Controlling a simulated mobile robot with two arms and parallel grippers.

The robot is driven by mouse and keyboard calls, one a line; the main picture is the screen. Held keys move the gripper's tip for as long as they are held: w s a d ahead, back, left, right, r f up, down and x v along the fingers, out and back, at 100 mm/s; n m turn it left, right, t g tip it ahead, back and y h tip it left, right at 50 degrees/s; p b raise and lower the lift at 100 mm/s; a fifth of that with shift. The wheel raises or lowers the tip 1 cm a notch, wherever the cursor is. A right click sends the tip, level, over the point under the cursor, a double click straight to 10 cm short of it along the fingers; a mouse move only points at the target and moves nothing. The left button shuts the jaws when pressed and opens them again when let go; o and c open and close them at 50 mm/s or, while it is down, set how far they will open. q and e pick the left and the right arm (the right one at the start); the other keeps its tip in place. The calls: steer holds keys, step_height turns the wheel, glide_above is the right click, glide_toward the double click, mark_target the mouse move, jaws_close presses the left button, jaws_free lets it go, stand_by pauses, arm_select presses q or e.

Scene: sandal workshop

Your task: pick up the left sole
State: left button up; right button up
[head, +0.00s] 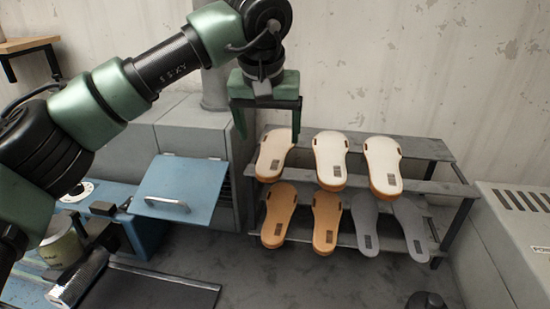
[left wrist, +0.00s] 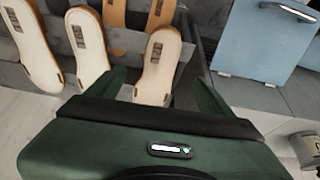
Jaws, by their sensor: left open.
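The left sole, cream-topped with an orange edge (head: 272,157), leans at the left end of the rack's upper row. My right gripper is not in view.
The grey rack (head: 425,148) also holds two orange soles (head: 279,213) (head: 326,220) and two grey soles (head: 365,222) (head: 411,227) below. A blue panel with a handle (head: 178,188) is left of the rack. A grey cabinet (head: 510,245) stands at the right. The wall is close behind.

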mark_target(271, 161)
arm_select(q)
steer(key=x, duration=0.3)
steer(key=shift+w+p, duration=0.3)
steer(key=shift+p, duration=0.1)
steer(key=shift+f, duration=0.3)
steer(key=p+x, duration=0.2)
steer(key=x, duration=0.2)
steer(key=shift+s+a+f, duration=0.1)
steer(key=shift+f, duration=0.4)
steer(key=c, duration=1.6)
steer(key=shift+o, duration=0.2)
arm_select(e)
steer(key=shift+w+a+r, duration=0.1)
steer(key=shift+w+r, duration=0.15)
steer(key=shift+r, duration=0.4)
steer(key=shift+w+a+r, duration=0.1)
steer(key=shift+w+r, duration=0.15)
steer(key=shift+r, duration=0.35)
arm_select(q)
steer(key=shift+r, duration=0.15)
